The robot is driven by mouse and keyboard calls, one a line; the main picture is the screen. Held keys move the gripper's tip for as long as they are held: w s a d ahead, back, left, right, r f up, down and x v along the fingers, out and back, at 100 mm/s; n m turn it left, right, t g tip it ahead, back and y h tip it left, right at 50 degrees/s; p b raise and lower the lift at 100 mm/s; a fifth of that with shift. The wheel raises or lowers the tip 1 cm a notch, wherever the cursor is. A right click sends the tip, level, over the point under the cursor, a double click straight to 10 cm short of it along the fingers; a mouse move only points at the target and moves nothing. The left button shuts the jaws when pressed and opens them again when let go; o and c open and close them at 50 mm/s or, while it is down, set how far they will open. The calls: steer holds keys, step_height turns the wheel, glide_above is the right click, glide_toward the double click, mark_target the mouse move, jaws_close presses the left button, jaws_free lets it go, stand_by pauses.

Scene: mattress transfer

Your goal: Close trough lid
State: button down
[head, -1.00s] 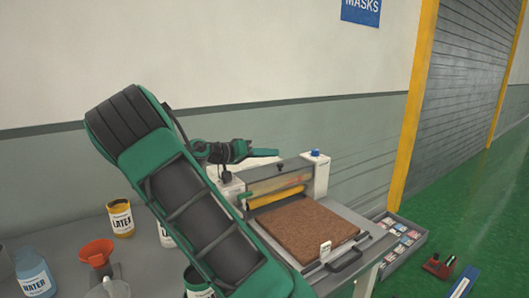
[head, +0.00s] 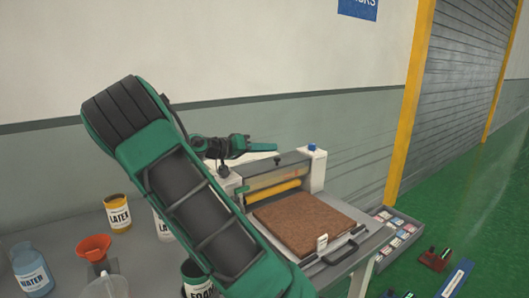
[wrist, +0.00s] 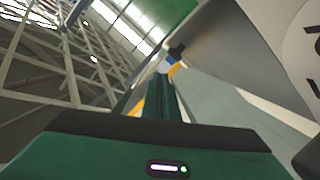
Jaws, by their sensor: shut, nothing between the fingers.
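The roller machine (head: 313,172) stands on the bench with white end housings. A grey, partly see-through panel (head: 272,175), which looks like the trough lid, slopes above its yellow roller (head: 275,192). Whether the lid is fully open is hard to tell from here. My gripper (head: 262,147) is shut and empty, just above and behind the panel's upper edge, pointing right. Contact with the panel cannot be told. In the wrist view the shut green fingers (wrist: 163,95) point away from the camera, with a grey surface at right. My arm hides the machine's left side.
A brown mattress slab (head: 305,222) lies on the tray in front of the roller, by a black handle (head: 340,252).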

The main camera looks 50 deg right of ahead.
step_height(320, 180, up, 3)
steer(key=shift+a+f, duration=0.1)
steer(key=s+v, duration=0.1)
steer(key=v, duration=0.9)
steer(key=shift+a+r, duration=0.2)
steer(key=shift+r, duration=0.15)
steer(key=shift+s, duration=0.15)
